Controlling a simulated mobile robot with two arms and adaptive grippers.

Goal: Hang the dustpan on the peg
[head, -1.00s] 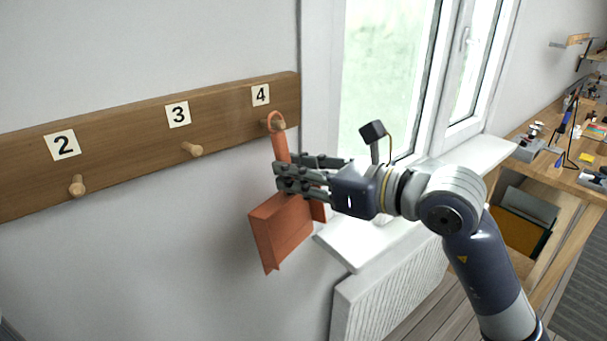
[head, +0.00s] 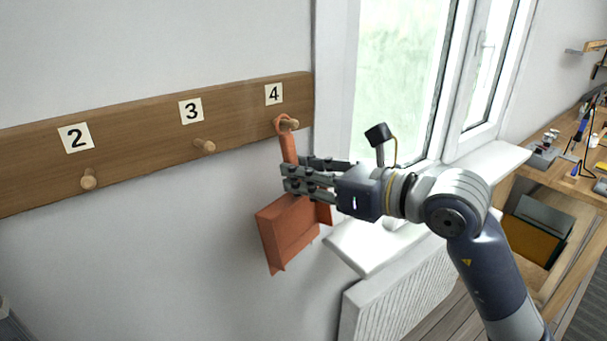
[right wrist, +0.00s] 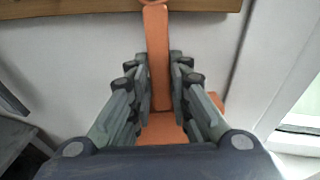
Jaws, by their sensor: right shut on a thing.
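The orange dustpan (head: 288,235) hangs pan-down in front of the wall, below the peg marked 4. My right gripper (head: 290,180) is shut on its handle, which also shows between the fingers in the right wrist view (right wrist: 158,60). The ring at the handle's top (head: 281,120) is at peg 4 (head: 291,124). The peg's tip shows through and in front of the ring, so the ring looks to be around the peg. The ring's contact with the peg is too small to tell. My left gripper is not in view.
The wooden peg board (head: 140,155) also carries peg 2 (head: 88,180) and peg 3 (head: 205,146), both empty. A white window sill (head: 360,250) and radiator (head: 390,305) are close to the right of the dustpan. A cluttered workbench (head: 560,170) stands farther right.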

